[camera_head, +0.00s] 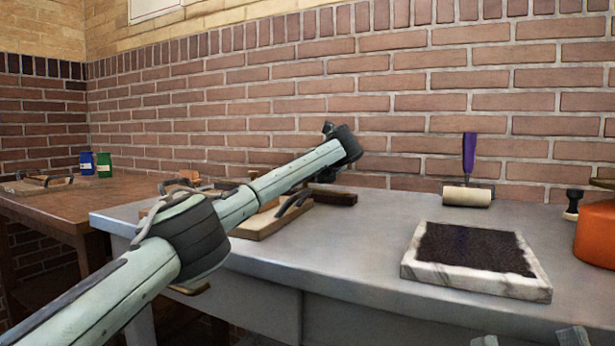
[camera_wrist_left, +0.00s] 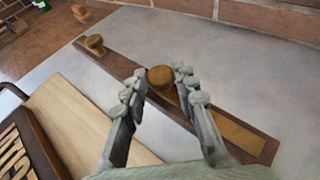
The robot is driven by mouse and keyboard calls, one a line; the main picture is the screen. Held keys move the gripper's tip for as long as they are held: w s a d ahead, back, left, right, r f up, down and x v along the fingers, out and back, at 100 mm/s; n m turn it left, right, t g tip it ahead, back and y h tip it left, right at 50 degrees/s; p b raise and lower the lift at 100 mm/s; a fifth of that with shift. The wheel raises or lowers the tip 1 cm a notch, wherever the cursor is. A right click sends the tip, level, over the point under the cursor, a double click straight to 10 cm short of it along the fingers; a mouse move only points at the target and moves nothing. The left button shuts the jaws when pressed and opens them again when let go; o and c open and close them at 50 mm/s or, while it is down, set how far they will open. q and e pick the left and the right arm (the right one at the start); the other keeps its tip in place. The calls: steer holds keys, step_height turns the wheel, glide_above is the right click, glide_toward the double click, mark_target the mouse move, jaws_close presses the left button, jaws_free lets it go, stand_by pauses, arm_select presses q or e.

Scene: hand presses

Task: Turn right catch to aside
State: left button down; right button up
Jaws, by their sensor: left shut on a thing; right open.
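In the left wrist view my left gripper (camera_wrist_left: 163,90) has its two fingers on either side of a round wooden knob (camera_wrist_left: 160,78) and is shut on it. The knob, which looks like a catch, sits on a long dark wooden bar (camera_wrist_left: 120,66) with a lighter strip at its near end. A second wooden knob (camera_wrist_left: 95,43) is farther along the bar. In the head view my left arm hides much of the wooden press (camera_head: 268,222), and the left fingers cannot be made out. My right gripper (camera_head: 530,340) shows only its tips at the bottom edge, apart and empty.
A pale board (camera_wrist_left: 80,118) and a block with raised letters (camera_wrist_left: 14,150) lie beside the bar. An ink slab (camera_head: 475,250), a purple-handled roller (camera_head: 467,190), a stamp (camera_head: 573,204) and an orange object (camera_head: 597,235) stand to the right on the grey table (camera_head: 370,250).

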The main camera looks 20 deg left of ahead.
arm_select(q)
steer(key=shift+f, duration=0.15)
steer(key=c, duration=1.2)
jaws_free()
steer(key=shift+s+d+r, duration=0.35)
steer(key=v, duration=1.1)
steer(key=shift+f, duration=0.15)
